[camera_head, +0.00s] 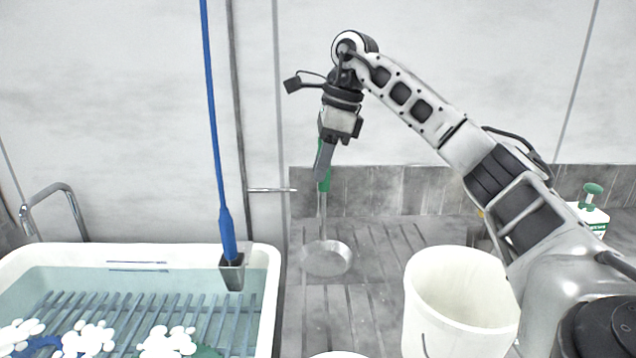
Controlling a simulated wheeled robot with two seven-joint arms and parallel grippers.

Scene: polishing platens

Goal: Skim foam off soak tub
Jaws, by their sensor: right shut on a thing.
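My right gripper (325,160) is shut on the green handle of a skimmer (327,258). The skimmer hangs down from the gripper, its round shallow metal pan at the bottom, between the tub and the bucket. The white soak tub (265,262) stands at the left with water and a slatted rack in it. White foam clumps (168,341) show near the tub's front edge, with more foam (88,338) to their left. A white bucket (455,310) stands right of the skimmer; its inside bottom is hidden. My left gripper is not in view.
A blue cord or pole with a metal end (230,265) hangs over the tub's right side. A metal rail (55,190) rises behind the tub. A green-capped bottle (592,212) stands at the far right. Grey ribbed counter (370,285) lies clear between tub and bucket.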

